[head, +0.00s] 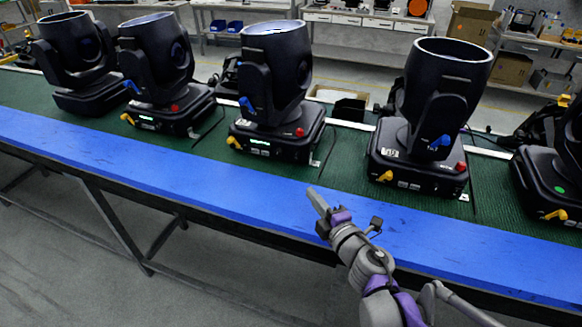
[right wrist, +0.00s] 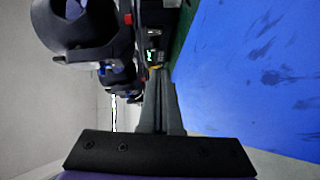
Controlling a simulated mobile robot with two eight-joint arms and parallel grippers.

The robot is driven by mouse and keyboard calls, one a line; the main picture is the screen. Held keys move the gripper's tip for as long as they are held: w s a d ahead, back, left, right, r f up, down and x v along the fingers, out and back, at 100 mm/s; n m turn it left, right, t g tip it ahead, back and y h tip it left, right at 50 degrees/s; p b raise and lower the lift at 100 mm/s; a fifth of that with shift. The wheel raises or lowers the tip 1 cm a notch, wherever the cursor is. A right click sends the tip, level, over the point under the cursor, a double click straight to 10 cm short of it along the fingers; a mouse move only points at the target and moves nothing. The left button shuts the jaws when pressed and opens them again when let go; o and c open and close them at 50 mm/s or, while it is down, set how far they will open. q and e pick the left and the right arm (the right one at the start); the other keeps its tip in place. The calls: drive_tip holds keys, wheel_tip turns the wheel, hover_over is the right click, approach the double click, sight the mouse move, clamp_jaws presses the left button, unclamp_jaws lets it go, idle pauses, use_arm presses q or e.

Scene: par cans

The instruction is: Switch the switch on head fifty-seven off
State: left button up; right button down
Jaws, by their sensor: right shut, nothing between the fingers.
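Several black moving-head lights stand in a row; I cannot read which is head fifty-seven. The middle head (head: 276,75) has a lit green display (head: 260,142), a red button (head: 300,132) and a yellow part at its base. The head right of it (head: 440,95) has a red button (head: 461,166) and small pale parts low on its front, with no lit display visible. Switch positions are too small to tell. My right gripper (head: 316,199) is shut and empty over the blue strip, in front of and between these two heads. Its fingers (right wrist: 158,88) also show in the right wrist view, pointing along the row.
The heads stand on a green mat (head: 340,170) behind a blue front strip (head: 150,158). Dark cables hang beside the bases. A further head (head: 552,175) is cut off at the right edge. The blue strip is clear of objects. Shelves and boxes are far behind.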

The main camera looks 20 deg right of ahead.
drive_tip(key=shift+w+a+f, duration=0.1)
drive_tip(key=shift+a+f, duration=0.05)
drive_tip(key=shift+n, duration=0.3)
approach(290, 157)
drive_tip(key=a, duration=0.3)
drive_tip(key=shift+w, duration=0.25)
drive_tip(key=w+d, duration=0.1)
drive_tip(key=w, duration=0.2)
drive_tip(key=shift+d+f+p, duration=0.2)
drive_tip(key=shift+d+p, duration=0.1)
drive_tip(key=shift+d, duration=0.1)
drive_tip(key=shift+w+d+f, duration=0.1)
drive_tip(key=shift+w+d, duration=0.15)
drive_tip(key=shift+w, duration=0.05)
